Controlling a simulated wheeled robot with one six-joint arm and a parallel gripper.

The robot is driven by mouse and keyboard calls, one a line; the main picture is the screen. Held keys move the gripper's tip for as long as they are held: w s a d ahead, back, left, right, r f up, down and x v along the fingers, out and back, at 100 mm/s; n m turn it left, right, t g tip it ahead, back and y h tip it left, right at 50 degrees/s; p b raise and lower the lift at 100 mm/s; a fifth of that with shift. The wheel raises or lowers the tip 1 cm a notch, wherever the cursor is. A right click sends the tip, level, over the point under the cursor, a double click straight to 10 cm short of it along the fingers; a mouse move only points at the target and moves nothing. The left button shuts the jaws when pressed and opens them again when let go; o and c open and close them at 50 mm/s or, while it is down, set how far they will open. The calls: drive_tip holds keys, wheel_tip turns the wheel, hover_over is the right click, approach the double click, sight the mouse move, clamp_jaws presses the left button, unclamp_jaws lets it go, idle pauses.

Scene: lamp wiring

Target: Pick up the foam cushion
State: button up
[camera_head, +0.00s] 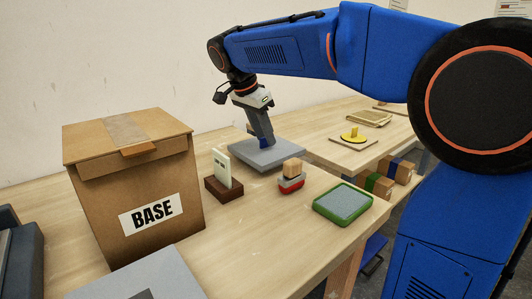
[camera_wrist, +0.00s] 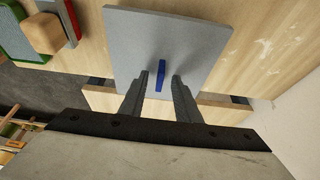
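A flat grey square pad, which looks like the foam cushion (camera_head: 290,157), lies on the wooden table below my gripper. It also fills the upper middle of the wrist view (camera_wrist: 195,32). My gripper (camera_wrist: 161,76) points down over the pad, with one finger on each side of the blue tab. Gaps show between the tab and both fingers, so the gripper is open and holds nothing. In the head view the gripper (camera_head: 262,138) partly hides the tab.
A cardboard box marked BASE (camera_head: 95,190) stands at the left. Near the pad are a brown holder (camera_head: 223,189) with a pale card, a wooden block (camera_head: 292,168) on a red-and-grey piece, and a green-rimmed tray (camera_head: 325,212). A yellow piece (camera_head: 352,135) sits on a board farther right.

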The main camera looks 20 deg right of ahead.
clamp_jaws()
